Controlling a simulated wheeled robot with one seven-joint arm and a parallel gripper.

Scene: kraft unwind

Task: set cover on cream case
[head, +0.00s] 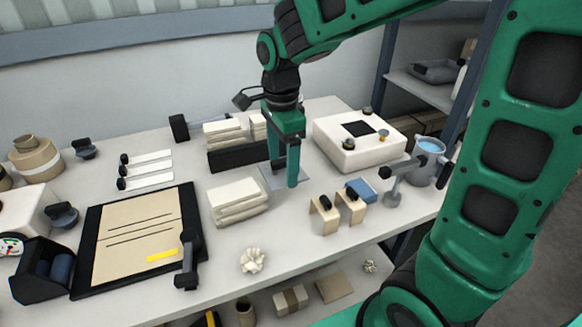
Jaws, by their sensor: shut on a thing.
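The cream case (332,151) stands at the back right of the bench, with a dark square opening in its top and small knobs around it. My gripper (285,176) points down just left of and in front of the case, apart from it. It is shut on a thin grey plate (268,178), which looks like the cover. The fingers hide part of the plate. I cannot tell whether the plate touches the bench or is slightly above it.
A black bin of cream packs (226,160) stands left of my gripper, and a cream stack (238,200) lies in front. Small tan stands (324,216), a blue block (361,190), a grey clamp (394,190) and a cup (430,150) stand to the right. A clipboard (82,268) lies left.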

